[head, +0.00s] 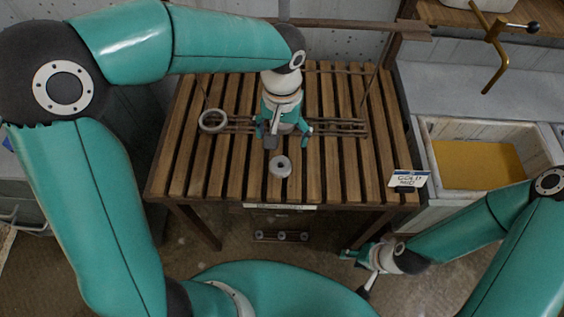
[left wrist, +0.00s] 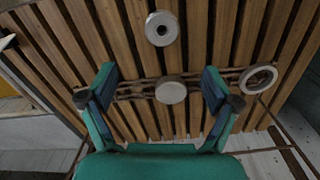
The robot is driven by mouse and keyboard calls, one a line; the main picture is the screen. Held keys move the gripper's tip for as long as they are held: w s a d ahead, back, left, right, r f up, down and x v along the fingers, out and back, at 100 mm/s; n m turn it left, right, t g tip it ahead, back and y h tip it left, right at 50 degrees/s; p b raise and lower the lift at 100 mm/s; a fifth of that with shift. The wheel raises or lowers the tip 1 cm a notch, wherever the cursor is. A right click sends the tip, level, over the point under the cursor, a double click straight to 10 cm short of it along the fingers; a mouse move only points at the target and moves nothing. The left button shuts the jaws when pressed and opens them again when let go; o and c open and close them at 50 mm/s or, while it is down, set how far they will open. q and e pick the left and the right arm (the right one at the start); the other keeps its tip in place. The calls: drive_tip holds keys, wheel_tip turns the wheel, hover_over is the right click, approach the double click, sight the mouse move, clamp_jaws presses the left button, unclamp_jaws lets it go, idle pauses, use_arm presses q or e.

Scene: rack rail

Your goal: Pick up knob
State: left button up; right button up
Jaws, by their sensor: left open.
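A solid grey round disc, which looks like the knob (left wrist: 171,90), sits on the dark rail between my left fingers in the left wrist view. In the head view my left gripper hides it. My left gripper (head: 288,140) is open and empty above the slatted table; its fingers stand either side of the disc, apart from it (left wrist: 160,101). A grey disc with a central hole (head: 281,166) lies on the slats nearer me, also in the left wrist view (left wrist: 162,28). My right gripper (head: 355,272) is low beside the table, apparently open and empty.
A pale ring (head: 213,121) lies at the rail's left end. The dark rail (head: 345,127) crosses the slatted table (head: 185,180). A small sign (head: 408,180) stands at the right corner. A basin of yellow material (head: 475,165) is at the right. Front slats are mostly free.

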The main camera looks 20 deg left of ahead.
use_arm(q)
hover_over(281, 162)
drive_tip(key=f, duration=0.6)
drive_tip(key=shift+s+d+f, duration=0.35)
drive_tip(key=shift+f, duration=0.05)
drive_tip(key=f, duration=0.3)
drive_tip(key=f+p, duration=0.1)
drive_tip(key=shift+s+a+f, duration=0.15)
drive_tip(key=shift+a+f, duration=0.1)
drive_tip(key=shift+a, duration=0.05)
drive_tip(key=shift+d+f, duration=0.1)
drive_tip(key=shift+f, duration=0.3)
drive_tip(key=c, duration=1.3)
